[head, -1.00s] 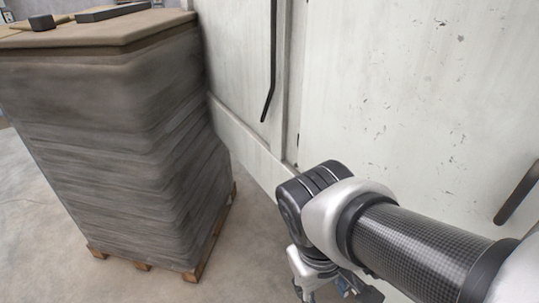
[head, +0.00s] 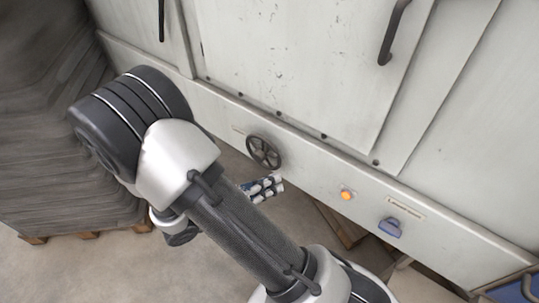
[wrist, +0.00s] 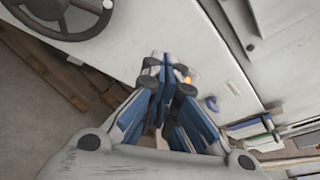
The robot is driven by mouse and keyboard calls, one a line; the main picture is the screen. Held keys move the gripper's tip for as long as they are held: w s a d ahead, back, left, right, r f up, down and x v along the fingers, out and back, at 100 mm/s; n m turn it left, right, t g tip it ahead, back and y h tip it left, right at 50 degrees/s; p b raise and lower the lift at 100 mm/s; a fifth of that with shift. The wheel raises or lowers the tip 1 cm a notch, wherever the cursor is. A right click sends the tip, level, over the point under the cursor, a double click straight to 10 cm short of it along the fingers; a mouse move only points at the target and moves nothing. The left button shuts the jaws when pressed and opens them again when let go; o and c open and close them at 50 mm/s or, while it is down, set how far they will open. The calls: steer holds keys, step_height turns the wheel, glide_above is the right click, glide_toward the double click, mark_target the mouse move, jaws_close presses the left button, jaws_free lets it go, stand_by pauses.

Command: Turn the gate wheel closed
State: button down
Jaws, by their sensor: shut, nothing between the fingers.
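The gate wheel (head: 263,152) is a dark spoked handwheel on the lower white panel of the machine, near the middle of the head view. It also shows large at the upper left of the wrist view (wrist: 62,34), partly cut off by the frame edge. My gripper (head: 277,183) is shut and empty, just below and slightly right of the wheel in the head view. In the wrist view my fingers (wrist: 168,68) point up the picture, to the right of the wheel, apart from it. No contact with the wheel shows.
An orange button (head: 347,195) and a blue handle (head: 390,228) sit on the panel right of the wheel. Dark door handles (head: 396,32) stick out above. A wrapped pallet stack (head: 45,150) stands at left. Wooden pallet boards (head: 345,228) lie under the panel.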

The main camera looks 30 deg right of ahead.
mark_target(299, 168)
step_height(299, 168, down, 5)
steer(key=w+a+n+t+h, duration=0.1)
steer(key=n+t, duration=0.3)
steer(key=n, duration=0.2)
steer(key=b+x, duration=0.1)
steer(key=x, duration=0.2)
steer(key=b+x, duration=0.1)
steer(key=x, duration=0.2)
steer(key=b+x, duration=0.1)
steer(key=x, duration=0.3)
steer(key=shift+f, duration=0.3)
steer(key=shift+w+a+r+b, duration=0.2)
steer(key=shift+w+a+r, duration=0.2)
steer(key=shift+w+r, duration=0.15)
steer(key=shift+w+a+r+b, duration=0.15)
steer(key=shift+w+a+r, duration=0.35)
steer(key=shift+w, duration=0.2)
steer(key=shift+w+r, duration=0.2)
steer(key=shift+w, duration=0.05)
steer(key=shift+a+r+n+p, duration=0.1)
steer(key=shift+r+n+p, duration=0.2)
steer(key=shift+n+p, duration=0.35)
steer(key=shift+w+r+p, duration=0.15)
steer(key=shift+r+p, duration=0.15)
steer(key=shift+p, duration=0.4)
